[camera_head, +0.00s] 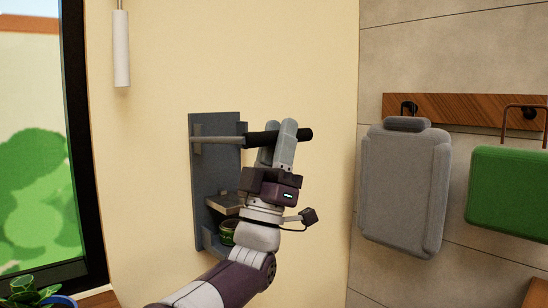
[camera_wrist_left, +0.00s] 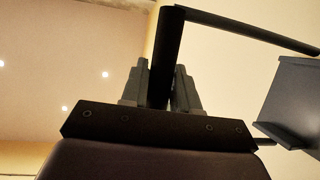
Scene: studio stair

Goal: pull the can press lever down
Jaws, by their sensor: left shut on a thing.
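The can press (camera_head: 207,177) is a grey-blue panel mounted on the cream wall, left of centre in the head view. Its lever (camera_head: 216,141) is a grey bar sticking out to the right, about level, with a black grip (camera_head: 304,135) at its end. My left gripper (camera_head: 284,137) is shut on the black grip. In the left wrist view the grip (camera_wrist_left: 165,50) stands between the two fingers (camera_wrist_left: 160,85), and the bar (camera_wrist_left: 250,30) runs off to the right. A green can (camera_head: 227,231) sits low in the press, partly hidden by my arm. My right gripper is not in view.
A grey bag (camera_head: 403,185) and a green bag (camera_head: 508,195) hang from a wooden rail (camera_head: 450,112) at the right. A white cylinder (camera_head: 121,48) hangs at the upper left beside the window (camera_head: 35,150). A plant (camera_head: 28,290) stands at the lower left.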

